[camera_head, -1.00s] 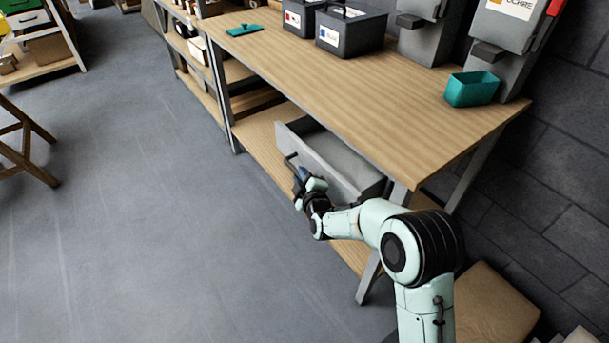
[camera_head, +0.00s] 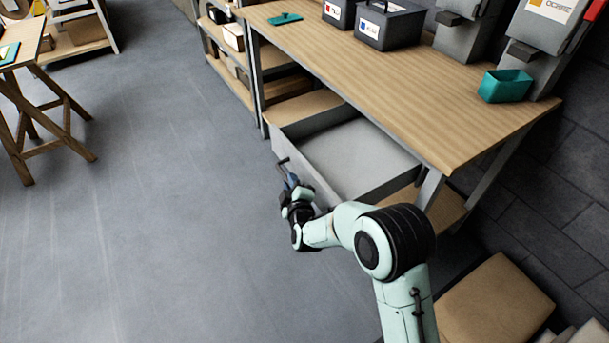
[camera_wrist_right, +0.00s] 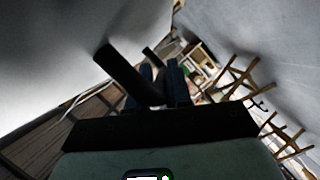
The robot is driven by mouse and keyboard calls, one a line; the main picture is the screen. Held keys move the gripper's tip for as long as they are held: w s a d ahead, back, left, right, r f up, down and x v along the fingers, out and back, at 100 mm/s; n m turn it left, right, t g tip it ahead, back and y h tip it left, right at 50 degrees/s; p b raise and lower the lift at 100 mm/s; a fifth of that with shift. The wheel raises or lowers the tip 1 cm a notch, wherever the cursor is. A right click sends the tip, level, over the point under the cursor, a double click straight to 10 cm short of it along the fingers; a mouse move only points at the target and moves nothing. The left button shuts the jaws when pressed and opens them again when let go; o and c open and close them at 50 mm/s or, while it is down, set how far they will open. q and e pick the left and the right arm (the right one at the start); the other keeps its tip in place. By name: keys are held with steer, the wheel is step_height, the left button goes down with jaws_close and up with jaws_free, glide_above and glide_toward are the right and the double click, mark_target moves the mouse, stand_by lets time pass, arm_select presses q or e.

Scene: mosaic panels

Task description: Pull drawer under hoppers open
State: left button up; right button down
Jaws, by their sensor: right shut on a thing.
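The grey drawer (camera_head: 350,160) under the wooden workbench stands well open, and its empty inside shows in the head view. A dark bar handle (camera_head: 284,165) is on its front. My right gripper (camera_head: 289,181) is at the handle and shut on it. In the right wrist view the dark handle (camera_wrist_right: 128,72) runs to the fingers (camera_wrist_right: 166,88), with the pale drawer front (camera_wrist_right: 60,50) beside it. The hoppers (camera_head: 540,45) stand on the bench at the upper right. My left gripper is not in view.
The workbench top (camera_head: 400,90) holds a teal bin (camera_head: 505,86), dark boxes (camera_head: 388,24) and a small teal item (camera_head: 285,19). A cardboard box (camera_head: 495,305) sits at the lower right. A wooden trestle (camera_head: 45,120) stands left. The floor between is clear.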

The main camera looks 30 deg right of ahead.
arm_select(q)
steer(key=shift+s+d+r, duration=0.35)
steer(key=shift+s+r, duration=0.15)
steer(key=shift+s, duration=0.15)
arm_select(e)
steer(key=shift+s+a, duration=0.15)
steer(key=shift+a, duration=1.2)
steer(key=c, duration=1.1)
jaws_free()
arm_select(q)
steer(key=shift+p, duration=0.3)
arm_select(e)
steer(key=shift+s, duration=0.1)
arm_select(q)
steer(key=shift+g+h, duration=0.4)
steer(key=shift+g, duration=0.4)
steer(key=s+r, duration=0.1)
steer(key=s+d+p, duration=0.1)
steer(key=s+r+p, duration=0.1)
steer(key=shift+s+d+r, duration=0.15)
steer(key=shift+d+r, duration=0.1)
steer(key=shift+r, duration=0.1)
arm_select(e)
steer(key=v, duration=1.3)
steer(key=shift+r, duration=0.15)
